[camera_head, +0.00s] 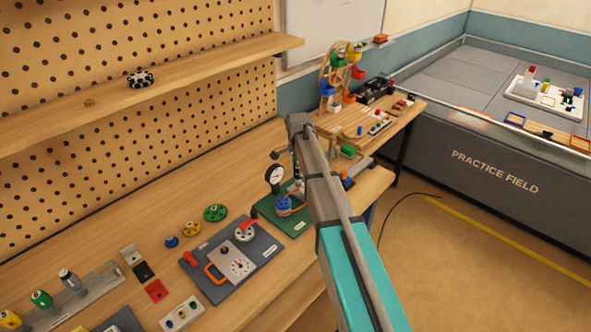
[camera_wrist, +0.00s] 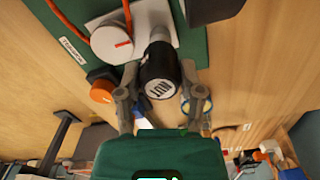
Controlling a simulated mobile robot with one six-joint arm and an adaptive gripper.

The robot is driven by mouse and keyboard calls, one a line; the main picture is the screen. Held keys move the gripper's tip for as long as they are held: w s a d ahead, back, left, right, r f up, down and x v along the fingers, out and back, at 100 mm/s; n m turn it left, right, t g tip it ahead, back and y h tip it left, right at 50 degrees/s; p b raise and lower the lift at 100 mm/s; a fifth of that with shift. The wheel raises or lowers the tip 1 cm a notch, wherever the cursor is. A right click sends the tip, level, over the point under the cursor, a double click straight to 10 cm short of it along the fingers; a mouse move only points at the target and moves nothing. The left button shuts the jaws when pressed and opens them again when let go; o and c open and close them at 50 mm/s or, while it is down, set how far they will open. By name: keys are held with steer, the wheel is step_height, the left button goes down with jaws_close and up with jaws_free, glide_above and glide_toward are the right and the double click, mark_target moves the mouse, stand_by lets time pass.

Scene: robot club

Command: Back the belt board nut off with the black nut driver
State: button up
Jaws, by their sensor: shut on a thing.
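In the wrist view my gripper (camera_wrist: 160,74) is shut on the black nut driver (camera_wrist: 159,82), whose round end carries white lettering. One finger lies on each side of it. A silver-grey part shows just beyond the driver. Past the fingers is a dark green board (camera_wrist: 93,10) with a pale plate, a white knob (camera_wrist: 111,43) with a red mark, and an orange cord. No nut is visible at the driver's tip. In the head view my arm hides the gripper and driver.
An orange-capped dark part (camera_wrist: 102,89) sits left of my gripper. In the head view, a green gauge board (camera_head: 267,208) is close left of my arm, with a grey board (camera_head: 225,290) nearer. A shelf (camera_head: 150,90) overhangs the bench. Small models crowd the far end.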

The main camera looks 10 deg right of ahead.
jaws_close()
steer(key=n, duration=0.9)
steer(key=shift+r, duration=0.1)
steer(key=shift+n, duration=1.8)
steer(key=o, duration=1)
jaws_free()
